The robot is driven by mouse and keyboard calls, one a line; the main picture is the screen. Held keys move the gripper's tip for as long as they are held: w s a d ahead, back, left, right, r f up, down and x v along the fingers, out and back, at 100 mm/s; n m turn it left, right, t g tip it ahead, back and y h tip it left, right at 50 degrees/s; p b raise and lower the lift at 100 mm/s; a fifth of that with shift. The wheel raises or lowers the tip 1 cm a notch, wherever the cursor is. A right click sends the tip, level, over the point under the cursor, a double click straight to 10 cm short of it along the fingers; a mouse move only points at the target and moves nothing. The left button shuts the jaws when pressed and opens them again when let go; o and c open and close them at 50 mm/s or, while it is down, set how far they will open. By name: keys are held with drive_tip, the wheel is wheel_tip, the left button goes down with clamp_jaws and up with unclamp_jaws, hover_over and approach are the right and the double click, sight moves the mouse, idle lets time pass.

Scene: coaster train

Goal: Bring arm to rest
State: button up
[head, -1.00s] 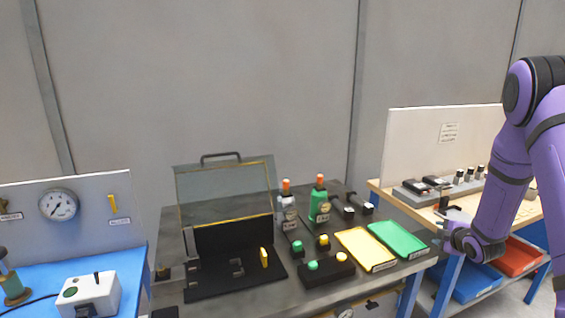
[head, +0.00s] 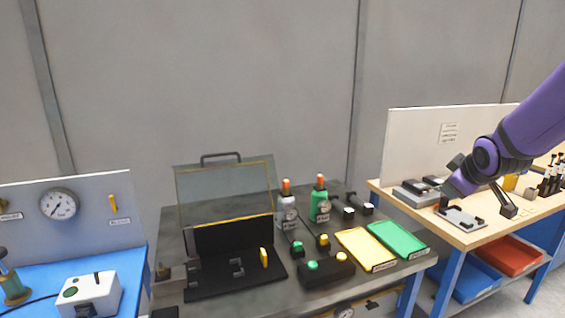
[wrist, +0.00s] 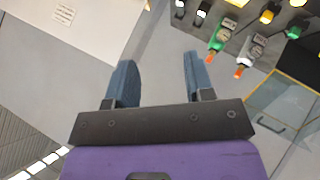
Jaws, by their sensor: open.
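My purple arm reaches in from the right in the head view, over the wooden bench (head: 500,232).
A dark table (head: 300,293) holds a clear-lidded fixture (head: 226,196), two bottles (head: 319,203), a yellow tray (head: 358,249) and a green tray (head: 398,239). A white panel (head: 420,140) stands behind the bench. A blue bench (head: 40,287) is at the left.

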drive_tip(key=s+a+r+m+g, duration=0.1)
drive_tip(key=s+a+r+m, duration=0.1)
drive_tip(key=s, duration=0.8)
drive_tip(key=s+a+r+m+g+y, duration=0.1)
drive_tip(key=s+a+r+m, duration=0.1)
drive_tip(key=s+a, duration=0.3)
drive_tip(key=s+a+r+m+g+y, duration=0.1)
drive_tip(key=s+a+r+m+g, duration=0.1)
drive_tip(key=s, duration=1.2)
drive_tip(key=shift+s+a+r+m, duration=0.35)
drive_tip(key=shift+a+r+m, duration=0.15)
drive_tip(key=shift+a+r, duration=0.55)
drive_tip(key=shift+a+f, duration=0.1)
drive_tip(key=shift+f, duration=0.05)
